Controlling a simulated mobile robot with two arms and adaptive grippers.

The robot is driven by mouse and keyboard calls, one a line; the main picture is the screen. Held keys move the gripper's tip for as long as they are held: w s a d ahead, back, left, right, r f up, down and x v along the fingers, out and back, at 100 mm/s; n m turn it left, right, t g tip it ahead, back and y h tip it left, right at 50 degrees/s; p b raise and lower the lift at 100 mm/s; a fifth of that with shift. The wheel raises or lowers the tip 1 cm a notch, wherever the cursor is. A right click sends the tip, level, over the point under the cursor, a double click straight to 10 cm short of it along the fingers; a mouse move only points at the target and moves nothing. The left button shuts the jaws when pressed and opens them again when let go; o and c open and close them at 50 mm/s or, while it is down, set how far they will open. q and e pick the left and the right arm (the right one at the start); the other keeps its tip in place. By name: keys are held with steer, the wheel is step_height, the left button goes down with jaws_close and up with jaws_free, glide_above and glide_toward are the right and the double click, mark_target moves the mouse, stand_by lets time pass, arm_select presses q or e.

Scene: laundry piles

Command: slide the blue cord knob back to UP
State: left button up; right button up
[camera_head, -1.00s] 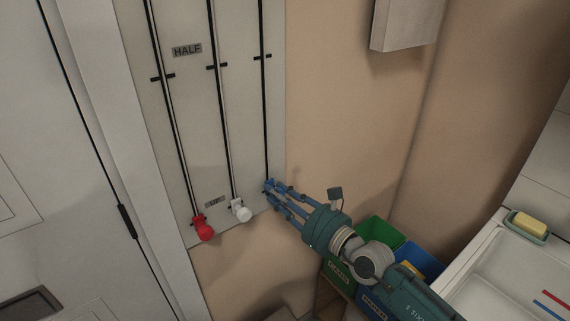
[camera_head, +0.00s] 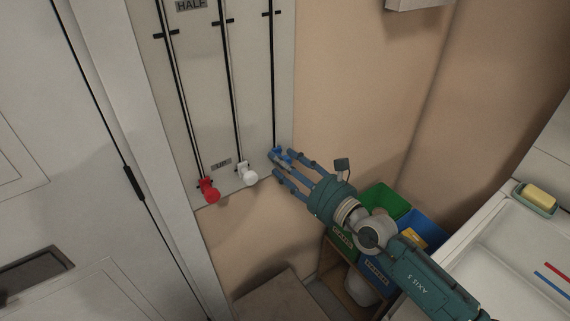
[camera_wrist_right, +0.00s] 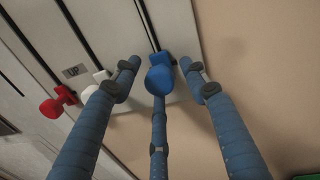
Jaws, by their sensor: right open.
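The blue cord knob (camera_wrist_right: 161,76) is at the bottom of the rightmost track, level with the UP label (camera_wrist_right: 75,71) in the right wrist view. It also shows in the head view (camera_head: 277,151), partly hidden by the fingers. My right gripper (camera_head: 283,163) is open, with its blue fingers around the knob but apart at the sides. In the right wrist view the fingers (camera_wrist_right: 160,80) spread left, right and below the knob. I cannot tell whether the lower finger touches it. My left gripper is out of view.
The red knob (camera_head: 209,189) and white knob (camera_head: 247,173) sit low on the other two tracks of the pale panel (camera_head: 250,70). Green (camera_head: 383,202) and blue (camera_head: 419,229) bins stand below my right arm. A sink (camera_head: 500,262) with soap (camera_head: 539,196) is at right.

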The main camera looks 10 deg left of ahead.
steer(key=v, duration=1.2)
steer(key=shift+f, duration=0.1)
